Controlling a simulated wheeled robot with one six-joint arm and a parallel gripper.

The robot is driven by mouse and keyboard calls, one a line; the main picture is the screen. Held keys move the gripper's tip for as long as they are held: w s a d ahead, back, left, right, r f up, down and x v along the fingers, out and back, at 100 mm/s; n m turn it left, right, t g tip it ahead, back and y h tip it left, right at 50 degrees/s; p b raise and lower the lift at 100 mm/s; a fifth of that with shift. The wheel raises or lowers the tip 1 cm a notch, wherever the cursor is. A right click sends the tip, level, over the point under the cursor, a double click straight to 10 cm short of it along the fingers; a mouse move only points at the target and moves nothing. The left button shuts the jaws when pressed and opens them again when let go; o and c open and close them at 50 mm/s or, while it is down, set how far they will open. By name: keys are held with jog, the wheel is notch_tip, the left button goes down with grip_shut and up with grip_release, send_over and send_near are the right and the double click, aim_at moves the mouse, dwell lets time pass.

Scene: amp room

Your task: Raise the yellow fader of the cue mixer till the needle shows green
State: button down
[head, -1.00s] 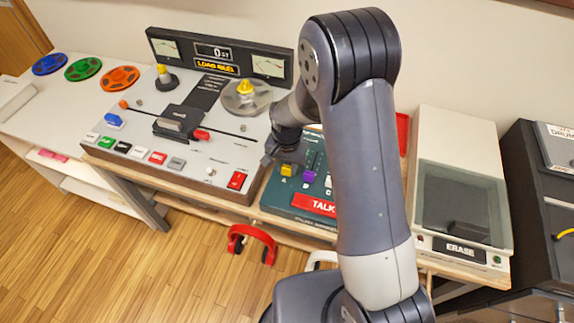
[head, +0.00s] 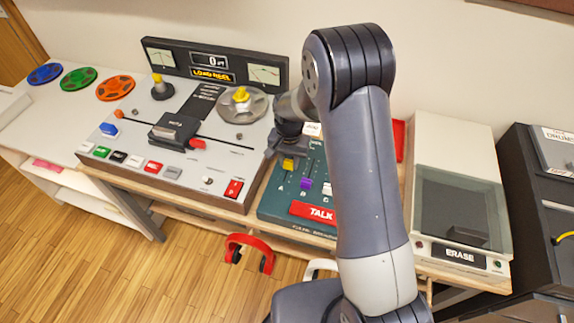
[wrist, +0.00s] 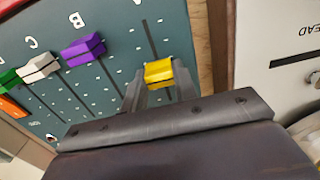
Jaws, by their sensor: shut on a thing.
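The cue mixer (head: 268,205) is a teal panel partly hidden behind my arm. Its yellow fader (head: 288,164) sits in the slot above letter A; it also shows in the wrist view (wrist: 158,73). My gripper (wrist: 158,80) is shut on the yellow fader, with a finger at each side of it. In the head view my gripper (head: 285,150) reaches down onto the cap. The purple fader (wrist: 83,48), beside it, is lower in its slot in the head view (head: 306,183). A small white patch (head: 312,129) shows at the mixer's top; I can make out no needle there.
A grey tape deck (head: 200,180) with two dials stands left of the mixer. An eraser unit (head: 460,200) stands on the right. White and green faders (wrist: 38,67) lie beyond the purple one. Red headphones (head: 247,250) hang below the table edge.

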aim_at(285, 177)
jog(key=c, duration=1.1)
grip_release()
notch_tip(285, 177, up, 11)
jog(key=shift+f+b, duration=0.1)
jog(key=shift+b, duration=0.35)
notch_tip(285, 177, down, 11)
jog(key=shift+p, duration=0.5)
jog(key=shift+s+a, duration=0.35)
jog(key=shift+s, duration=0.5)
jog(key=shift+s+a, duration=0.3)
jog(key=shift+s, duration=0.5)
